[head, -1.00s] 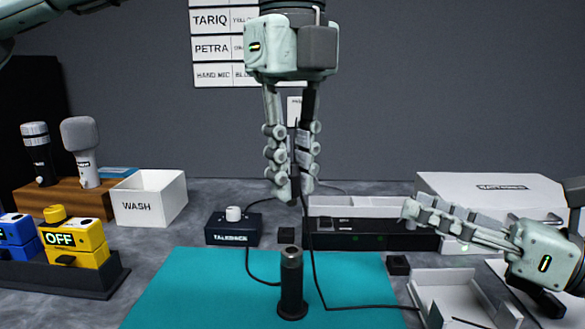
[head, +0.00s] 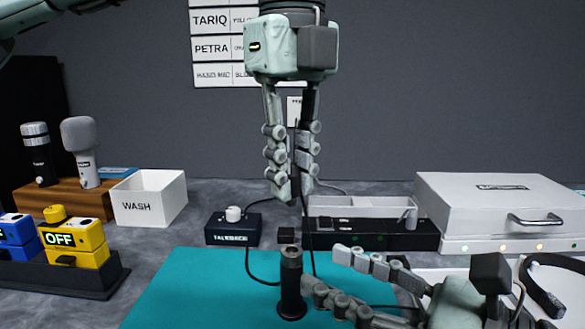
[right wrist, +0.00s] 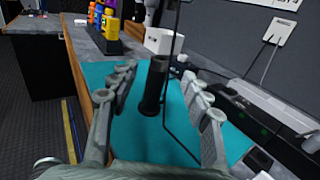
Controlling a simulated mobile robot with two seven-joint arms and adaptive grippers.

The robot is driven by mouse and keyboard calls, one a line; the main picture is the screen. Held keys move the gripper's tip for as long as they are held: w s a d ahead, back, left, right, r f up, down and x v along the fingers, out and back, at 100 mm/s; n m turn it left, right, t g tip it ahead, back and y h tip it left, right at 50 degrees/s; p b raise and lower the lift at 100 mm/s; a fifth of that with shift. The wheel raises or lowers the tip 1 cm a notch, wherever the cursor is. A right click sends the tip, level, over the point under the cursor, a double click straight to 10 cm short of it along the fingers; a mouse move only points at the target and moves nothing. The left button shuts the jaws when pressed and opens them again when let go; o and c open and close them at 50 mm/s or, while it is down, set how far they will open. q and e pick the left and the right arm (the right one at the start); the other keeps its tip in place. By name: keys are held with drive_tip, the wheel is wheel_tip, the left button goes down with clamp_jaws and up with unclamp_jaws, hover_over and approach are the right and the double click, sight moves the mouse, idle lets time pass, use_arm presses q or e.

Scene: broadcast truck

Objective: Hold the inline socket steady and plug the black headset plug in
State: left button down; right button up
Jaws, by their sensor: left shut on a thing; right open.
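The inline socket (head: 291,285) is a black cylinder standing upright on the teal mat (head: 185,290). It also shows in the right wrist view (right wrist: 152,90), between the spread fingers. My right gripper (head: 322,270) is open, low at the right of the socket, its fingers pointing at it; contact cannot be made out. My left gripper (head: 294,196) is above the socket, pointing down, shut on the thin black headset plug (head: 293,160). The fingers hide part of the plug, which is clear of the socket. Its black cable hangs past the socket's right side.
A TALKBACK box (head: 233,230) stands behind the mat, with a cable running toward the socket. At left are a WASH bin (head: 150,199), microphones and yellow and blue packs (head: 78,242). At right are a white case (head: 500,205) and a headset (head: 545,285). The mat's left part is clear.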

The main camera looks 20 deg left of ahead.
sight(301, 258)
drive_tip(key=shift+x, duration=3.3)
drive_tip(key=shift+c, duration=0.4)
drive_tip(key=shift+o, duration=0.4)
drive_tip(key=shift+c, duration=0.5)
clamp_jaws()
